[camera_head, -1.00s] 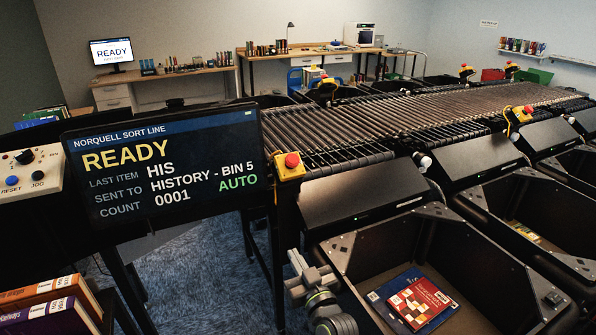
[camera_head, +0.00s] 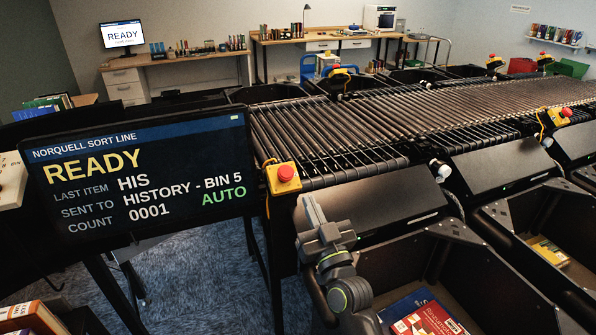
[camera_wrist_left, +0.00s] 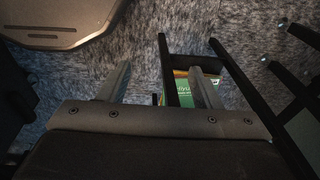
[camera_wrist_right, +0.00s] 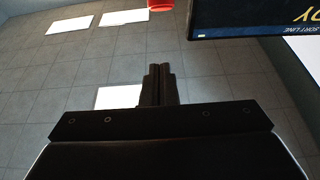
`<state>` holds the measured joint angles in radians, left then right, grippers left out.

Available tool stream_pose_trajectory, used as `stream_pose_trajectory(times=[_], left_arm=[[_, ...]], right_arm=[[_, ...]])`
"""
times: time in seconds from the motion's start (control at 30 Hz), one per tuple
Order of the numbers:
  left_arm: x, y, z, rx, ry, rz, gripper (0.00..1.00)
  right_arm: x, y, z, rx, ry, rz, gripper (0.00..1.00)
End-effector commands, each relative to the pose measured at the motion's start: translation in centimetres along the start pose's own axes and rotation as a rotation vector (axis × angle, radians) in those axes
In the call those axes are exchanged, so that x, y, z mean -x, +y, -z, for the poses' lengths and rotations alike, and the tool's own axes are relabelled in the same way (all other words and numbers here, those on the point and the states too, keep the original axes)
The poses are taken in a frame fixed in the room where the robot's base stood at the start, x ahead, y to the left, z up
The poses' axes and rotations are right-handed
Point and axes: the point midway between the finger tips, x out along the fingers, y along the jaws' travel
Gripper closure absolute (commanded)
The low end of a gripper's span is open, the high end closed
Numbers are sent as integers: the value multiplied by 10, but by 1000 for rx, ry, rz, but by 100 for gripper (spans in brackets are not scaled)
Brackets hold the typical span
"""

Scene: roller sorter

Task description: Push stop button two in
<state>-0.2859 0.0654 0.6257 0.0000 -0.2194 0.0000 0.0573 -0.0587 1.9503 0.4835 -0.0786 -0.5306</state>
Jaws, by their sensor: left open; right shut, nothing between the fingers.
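A red stop button on a yellow box (camera_head: 285,173) sits at the near end of the roller line, just right of the status screen. Another stop button (camera_head: 563,114) is farther along the near side; no readable number shows on either. My right gripper (camera_head: 312,211) is below and right of the nearest button, apart from it and pointing up. In the right wrist view its fingers (camera_wrist_right: 159,78) are shut and empty, with a red button (camera_wrist_right: 160,4) cut off at the top edge. My left gripper (camera_wrist_left: 160,84) is open above the floor and not in the head view.
The status screen (camera_head: 140,175) reads READY and stands left of the nearest button. Black hoods and bins (camera_head: 470,270) holding books line the front. More stop buttons (camera_head: 340,70) stand across the rollers (camera_head: 400,120). A dark frame and green book (camera_wrist_left: 185,95) lie below my left gripper.

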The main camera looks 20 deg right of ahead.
Motion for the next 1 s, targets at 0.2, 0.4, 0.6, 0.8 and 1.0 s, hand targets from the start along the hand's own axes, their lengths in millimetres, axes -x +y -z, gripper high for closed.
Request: stream_pose_trajectory(times=[0.2,0.4,0.6,0.8,1.0], left_arm=[[2,-18,-21,-5,-30,22,42],[12,-21,-25,-6,-38,25,42],[32,-14,-10,-3,-21,14,42],[48,-9,-2,-1,-11,7,42],[43,-11,-5,-2,-13,10,42]], right_arm=[[0,0,0,0,-1,0,100],[-11,0,2,0,-1,1,100],[-41,0,5,1,0,2,100],[-76,0,4,2,-1,2,100],[-101,0,-12,1,-3,0,100]])
